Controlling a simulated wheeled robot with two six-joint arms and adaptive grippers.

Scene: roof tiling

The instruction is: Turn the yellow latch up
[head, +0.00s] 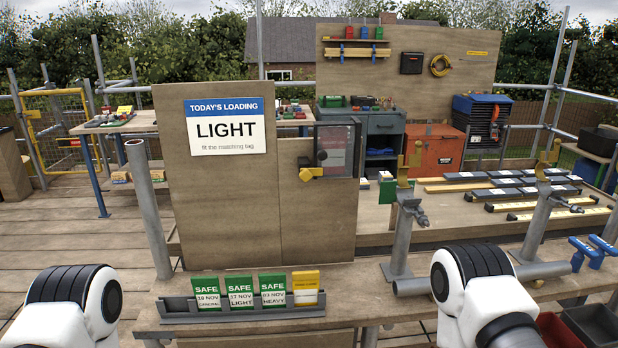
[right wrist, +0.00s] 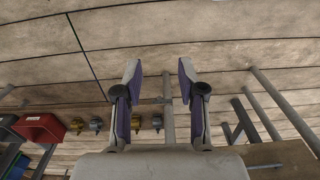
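The yellow latch (head: 309,174) is at the lower left of a small dark-framed case with a clear window (head: 336,148), on the wooden board (head: 235,215). The latch looks roughly horizontal, its arm extending right across the case's lower edge. My right gripper (right wrist: 159,72) shows in the right wrist view with its two fingers apart and nothing between them, above plank flooring. In the head view only rounded white-and-black parts of my arms show at the bottom; no gripper is near the latch. My left gripper is out of view.
A "LIGHT" sign (head: 226,126) hangs on the board. A grey rack (head: 243,308) below holds green SAFE tags and a yellow tag (head: 306,287). Grey tube stands with yellow hooks (head: 410,162) rise to the right of the case. A red bin (right wrist: 40,127) shows in the right wrist view.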

